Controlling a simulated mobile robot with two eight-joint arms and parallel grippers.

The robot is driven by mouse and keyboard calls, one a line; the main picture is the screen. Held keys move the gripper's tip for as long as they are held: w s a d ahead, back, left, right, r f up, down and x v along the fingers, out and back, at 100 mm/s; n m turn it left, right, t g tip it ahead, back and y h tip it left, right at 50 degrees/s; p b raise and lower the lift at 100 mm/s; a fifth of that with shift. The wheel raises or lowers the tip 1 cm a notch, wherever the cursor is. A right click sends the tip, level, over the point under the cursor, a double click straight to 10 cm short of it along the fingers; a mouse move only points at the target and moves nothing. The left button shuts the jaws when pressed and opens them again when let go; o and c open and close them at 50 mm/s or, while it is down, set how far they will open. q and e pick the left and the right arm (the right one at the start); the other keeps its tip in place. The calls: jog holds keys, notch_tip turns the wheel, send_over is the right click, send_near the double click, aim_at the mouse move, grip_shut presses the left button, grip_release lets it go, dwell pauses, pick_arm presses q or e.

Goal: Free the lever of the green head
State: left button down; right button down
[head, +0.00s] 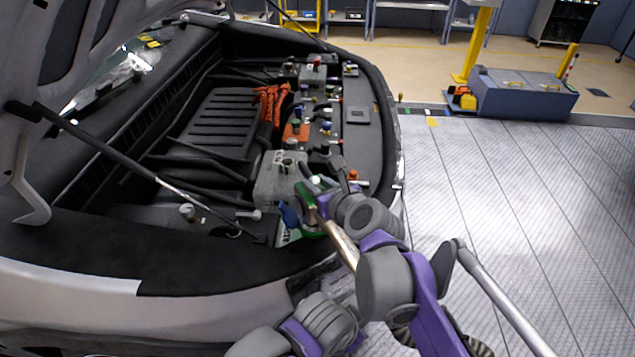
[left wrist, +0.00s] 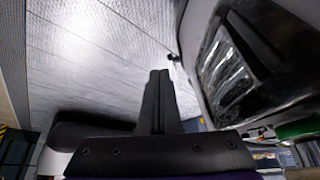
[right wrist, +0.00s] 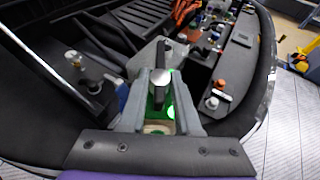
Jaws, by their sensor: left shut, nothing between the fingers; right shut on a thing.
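The green head (head: 306,195) is at the near right corner of the engine bay, partly hidden by my right gripper. In the right wrist view, the green head (right wrist: 158,110) lies between the two grey fingers of my right gripper (right wrist: 162,92), which is shut on it. A dark lever with a rounded pale end (right wrist: 163,72) stands up over the green body. Whether a catch holds the lever is too small to tell. My left gripper (left wrist: 158,95) is shut and empty, outside the bay above the floor. A green part (left wrist: 296,130) shows at the right of the left wrist view.
A grey block with a cap (head: 277,183) stands beside the head. Orange cables (head: 271,102) and several small caps lie further back. A prop rod (head: 150,178) crosses the bay at left. The car's front edge (head: 80,285) is near. The floor (head: 500,210) at right is clear.

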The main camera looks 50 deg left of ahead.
jog(key=c, duration=0.6)
grip_release()
jog(key=shift+d, duration=0.1)
jog(key=v, duration=1)
jog(key=shift+s+d+r, duration=0.1)
jog(key=shift+d+r, duration=0.1)
jog(key=shift+d, duration=0.1)
